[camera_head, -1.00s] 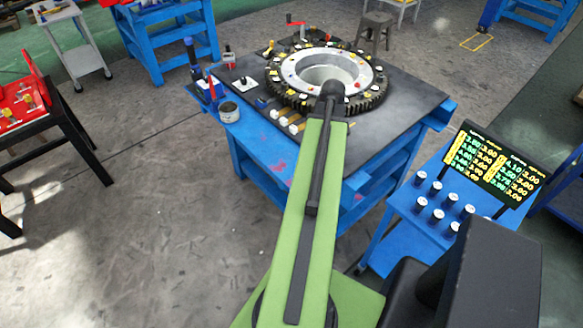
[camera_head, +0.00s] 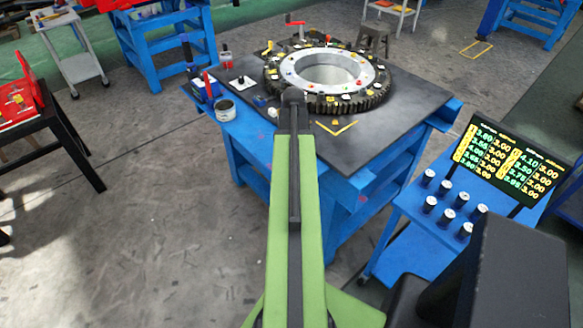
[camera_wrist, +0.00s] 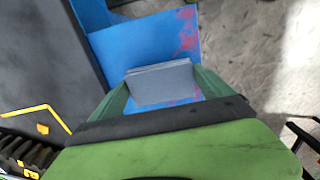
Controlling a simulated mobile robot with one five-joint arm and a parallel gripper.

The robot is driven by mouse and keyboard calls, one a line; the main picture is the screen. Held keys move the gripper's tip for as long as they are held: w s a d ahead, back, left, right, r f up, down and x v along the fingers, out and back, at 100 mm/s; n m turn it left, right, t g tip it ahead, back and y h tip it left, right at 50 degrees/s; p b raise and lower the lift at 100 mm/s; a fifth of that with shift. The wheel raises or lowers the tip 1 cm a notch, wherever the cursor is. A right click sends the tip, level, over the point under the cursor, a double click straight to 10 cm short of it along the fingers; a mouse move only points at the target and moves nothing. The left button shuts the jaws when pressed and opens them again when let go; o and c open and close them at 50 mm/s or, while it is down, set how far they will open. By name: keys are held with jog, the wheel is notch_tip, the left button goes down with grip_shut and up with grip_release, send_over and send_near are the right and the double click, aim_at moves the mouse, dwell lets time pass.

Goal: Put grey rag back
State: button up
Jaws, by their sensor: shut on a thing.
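In the wrist view the folded grey rag (camera_wrist: 162,86) is between the two green fingers of my gripper (camera_wrist: 163,78), which is shut on it. The rag is over the blue side ledge (camera_wrist: 140,42) of the bench, which has red smears. I cannot tell the height of the rag above the ledge. In the head view my arm reaches to the front left of the blue bench (camera_head: 255,140), and it hides the gripper and the rag.
A toothed ring (camera_head: 345,101) with several coloured parts lies on the dark bench top (camera_head: 410,110). A yellow corner mark (camera_head: 337,127) is in front of it. A tin (camera_head: 225,110) stands on the ledge. A blue trolley (camera_head: 400,235) with several cans and a price display (camera_head: 508,160) stands right.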

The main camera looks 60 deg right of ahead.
notch_tip(320, 180, down, 2)
jog(key=shift+f+b, duration=0.1)
jog(key=shift+b, duration=0.2)
jog(key=shift+r, duration=0.3)
jog(key=shift+f, duration=0.15)
jog(key=o, duration=0.9)
notch_tip(320, 180, up, 12)
jog(key=p, duration=1.2)
jog(key=shift+r, duration=0.2)
